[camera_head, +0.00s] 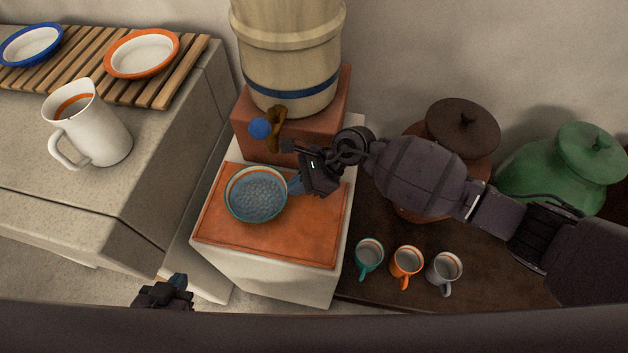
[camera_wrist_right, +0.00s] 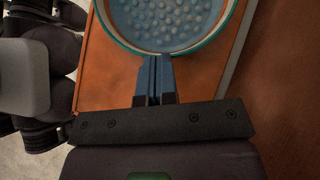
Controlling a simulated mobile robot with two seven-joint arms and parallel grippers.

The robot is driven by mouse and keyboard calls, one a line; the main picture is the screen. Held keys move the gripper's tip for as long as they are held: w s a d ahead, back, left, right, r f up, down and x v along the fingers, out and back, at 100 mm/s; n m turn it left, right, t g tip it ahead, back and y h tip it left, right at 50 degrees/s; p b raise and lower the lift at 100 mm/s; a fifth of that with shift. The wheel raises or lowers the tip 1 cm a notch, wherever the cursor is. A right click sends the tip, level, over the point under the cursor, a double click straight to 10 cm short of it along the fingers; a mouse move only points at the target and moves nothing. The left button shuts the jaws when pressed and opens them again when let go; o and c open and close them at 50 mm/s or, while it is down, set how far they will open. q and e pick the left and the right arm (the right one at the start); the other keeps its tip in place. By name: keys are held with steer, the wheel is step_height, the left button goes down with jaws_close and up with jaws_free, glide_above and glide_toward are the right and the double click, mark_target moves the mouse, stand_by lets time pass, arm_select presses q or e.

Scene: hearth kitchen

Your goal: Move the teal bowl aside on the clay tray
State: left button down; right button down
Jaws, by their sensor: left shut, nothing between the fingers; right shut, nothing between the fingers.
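The teal bowl (camera_head: 257,194), with a pale blue dimpled inside, sits on the clay tray (camera_head: 290,246), towards its upper left part. In the right wrist view the bowl (camera_wrist_right: 172,22) shows at the top, with the orange tray (camera_wrist_right: 108,82) under it. My right gripper (camera_head: 292,186) is shut and empty, its fingertips at the bowl's right rim. In the right wrist view its fingers (camera_wrist_right: 154,65) meet the near rim; whether they touch it I cannot tell. My left gripper (camera_head: 178,284) is shut and empty, low at the left, away from the tray.
Three mugs (camera_head: 406,262) stand to the right, with a brown jar (camera_head: 462,128) and green jar (camera_head: 570,180) behind. A white jug (camera_head: 98,130) stands on the left counter.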

mark_target(284, 198)
steer(key=a, duration=0.1)
steer(key=s+a, duration=0.1)
steer(key=a, duration=0.1)
steer(key=shift+a, duration=0.25)
steer(key=shift+w+d, duration=0.1)
